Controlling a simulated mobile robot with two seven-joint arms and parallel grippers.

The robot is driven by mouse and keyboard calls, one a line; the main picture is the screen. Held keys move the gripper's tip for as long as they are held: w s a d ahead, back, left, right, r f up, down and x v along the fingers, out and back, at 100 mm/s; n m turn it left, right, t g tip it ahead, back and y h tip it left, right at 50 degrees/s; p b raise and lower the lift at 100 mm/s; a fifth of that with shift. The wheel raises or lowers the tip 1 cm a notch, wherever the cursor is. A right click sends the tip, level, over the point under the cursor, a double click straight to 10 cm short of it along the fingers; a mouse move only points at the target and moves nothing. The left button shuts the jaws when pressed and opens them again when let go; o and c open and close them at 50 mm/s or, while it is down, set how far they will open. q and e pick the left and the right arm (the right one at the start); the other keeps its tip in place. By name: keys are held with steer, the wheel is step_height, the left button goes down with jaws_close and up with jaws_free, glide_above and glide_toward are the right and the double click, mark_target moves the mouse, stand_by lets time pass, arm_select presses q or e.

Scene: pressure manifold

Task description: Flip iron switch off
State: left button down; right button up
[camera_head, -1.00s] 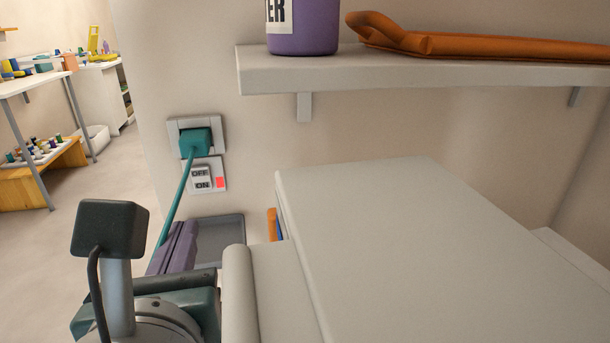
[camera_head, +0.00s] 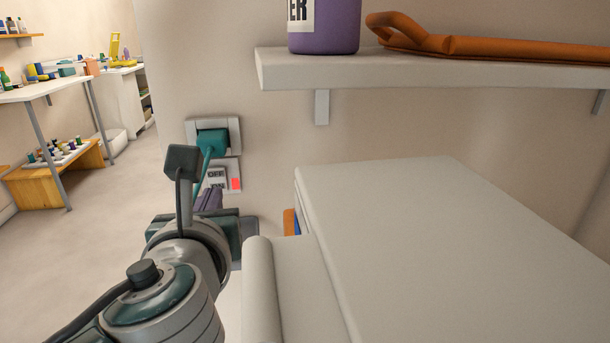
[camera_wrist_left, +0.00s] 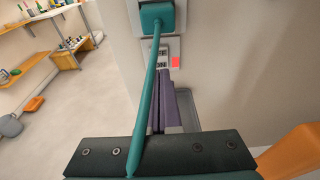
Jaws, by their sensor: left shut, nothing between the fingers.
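The switch (camera_head: 218,178) is on a pale wall plate with OFF above ON and a red patch at its right. My left arm covers part of the plate in the head view. The switch (camera_wrist_left: 152,56) also shows in the left wrist view, just beyond the fingertips. My left gripper (camera_head: 210,194) has purple fingers, shut with nothing between them, just below the switch. The fingers (camera_wrist_left: 163,78) point at the plate's lower part; whether they touch it I cannot tell. My right gripper is out of view.
A teal plug (camera_head: 211,142) sits in the socket above the switch. Its teal cord (camera_wrist_left: 147,90) hangs down across the wrist view. A grey tray (camera_wrist_left: 187,115) lies below. A large pale board (camera_head: 400,230) and a shelf (camera_head: 430,75) bound the right side.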

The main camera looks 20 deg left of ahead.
mark_target(217, 176)
arm_select(q)
steer(key=shift+w+a+r, duration=0.15)
steer(key=shift+w+a, duration=0.35)
steer(key=shift+w, duration=0.3)
steer(key=shift+w+a+r, duration=0.1)
steer(key=shift+w+a, duration=0.35)
steer(key=shift+w, duration=0.35)
